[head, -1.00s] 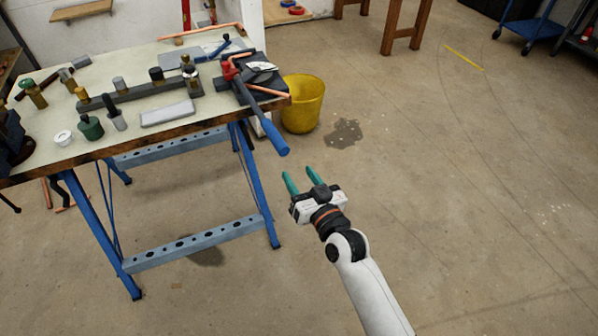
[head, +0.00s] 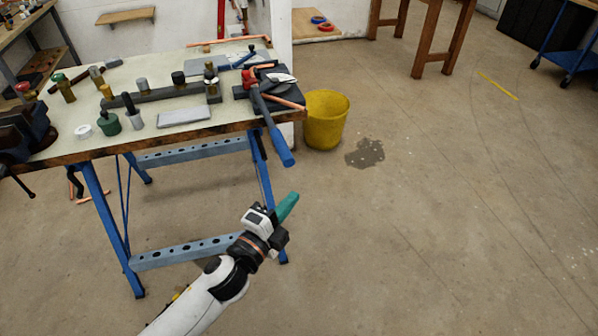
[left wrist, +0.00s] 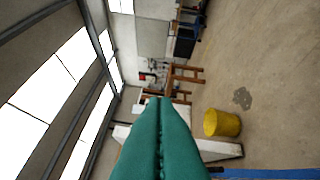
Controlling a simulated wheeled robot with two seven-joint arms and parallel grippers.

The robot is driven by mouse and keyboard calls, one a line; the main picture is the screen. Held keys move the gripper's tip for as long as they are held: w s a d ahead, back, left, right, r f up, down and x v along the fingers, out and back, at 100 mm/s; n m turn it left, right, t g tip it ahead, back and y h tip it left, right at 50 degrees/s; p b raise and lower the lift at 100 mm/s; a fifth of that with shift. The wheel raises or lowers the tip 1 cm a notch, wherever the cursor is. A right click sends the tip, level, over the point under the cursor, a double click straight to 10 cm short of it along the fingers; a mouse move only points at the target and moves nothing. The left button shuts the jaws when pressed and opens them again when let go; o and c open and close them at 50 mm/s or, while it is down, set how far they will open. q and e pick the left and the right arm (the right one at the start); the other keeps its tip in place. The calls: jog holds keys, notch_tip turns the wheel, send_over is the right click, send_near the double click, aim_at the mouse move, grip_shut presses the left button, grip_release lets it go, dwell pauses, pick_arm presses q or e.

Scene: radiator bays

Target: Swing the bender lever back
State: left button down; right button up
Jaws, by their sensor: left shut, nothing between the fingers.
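The pipe bender (head: 252,80), with a red head, sits at the right end of the workbench (head: 75,153). Its lever (head: 281,148) has a long blue handle that points toward me and sticks out past the bench's front edge. A copper pipe (head: 285,101) lies at the bender. My left gripper (head: 290,203) is below and in front of the handle's end, apart from it. Its teal fingers are closed together and empty; they also fill the lower middle of the left wrist view (left wrist: 158,140). My right gripper is not in view.
A yellow bucket (head: 326,119) stands on the floor right of the bench, beside a dark stain (head: 365,153). A vise (head: 25,130), a grey bar (head: 150,97) and several small fittings occupy the bench top. Open floor lies to the right.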

pick_arm(q)
jog(key=w+d+p, duration=0.1)
jog(key=w+p, duration=0.1)
jog(key=w, duration=0.7)
jog(key=shift+w, duration=0.15)
jog(key=shift+d, duration=0.1)
